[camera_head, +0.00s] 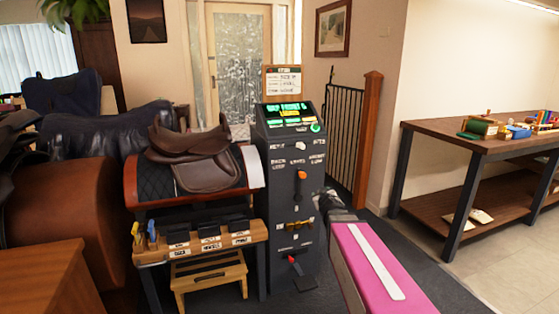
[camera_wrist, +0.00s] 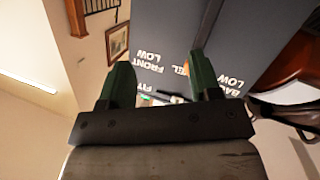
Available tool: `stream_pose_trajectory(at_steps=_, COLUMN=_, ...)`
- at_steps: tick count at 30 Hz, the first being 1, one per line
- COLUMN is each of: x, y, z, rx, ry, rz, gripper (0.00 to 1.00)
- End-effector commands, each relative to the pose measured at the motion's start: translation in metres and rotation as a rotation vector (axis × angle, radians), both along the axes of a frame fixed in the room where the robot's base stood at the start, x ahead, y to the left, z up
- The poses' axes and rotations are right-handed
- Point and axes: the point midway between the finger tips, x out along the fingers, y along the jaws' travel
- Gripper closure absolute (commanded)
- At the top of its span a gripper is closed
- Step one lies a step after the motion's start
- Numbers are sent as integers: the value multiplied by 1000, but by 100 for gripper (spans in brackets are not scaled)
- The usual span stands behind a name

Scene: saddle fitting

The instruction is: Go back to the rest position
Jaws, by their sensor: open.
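My gripper (camera_head: 326,203) is at the end of my pink arm, at the right side of the dark grey console (camera_head: 292,205) in the head view. In the wrist view its two green fingers (camera_wrist: 160,72) are apart with nothing between them. The console panel (camera_wrist: 172,45) with upside-down labels such as "FRONT LOW" and "BACK LOW" lies beyond them. The console has a lit green screen (camera_head: 287,114), an orange knob (camera_head: 301,174) and a red lever (camera_head: 294,261). Whether the gripper touches the console cannot be told.
A brown saddle (camera_head: 205,168) sits on a stand left of the console. A small wooden bench with labelled bins (camera_head: 208,242) stands in front of it. A workbench (camera_head: 490,141) with tools is at the right. A black gate (camera_head: 343,130) is behind. Floor (camera_head: 420,275) at the right is clear.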

Motion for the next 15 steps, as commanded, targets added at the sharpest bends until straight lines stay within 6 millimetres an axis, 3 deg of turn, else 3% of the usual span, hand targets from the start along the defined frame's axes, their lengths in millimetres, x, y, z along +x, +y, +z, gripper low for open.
stream_pose_trajectory(at_steps=8, x=-67, y=-32, z=-82, rx=75, ry=426, rz=-300, gripper=42)
stream_pose_trajectory(at_steps=15, x=-158, y=-20, z=-146, rx=157, ry=908, rz=-397, gripper=42)
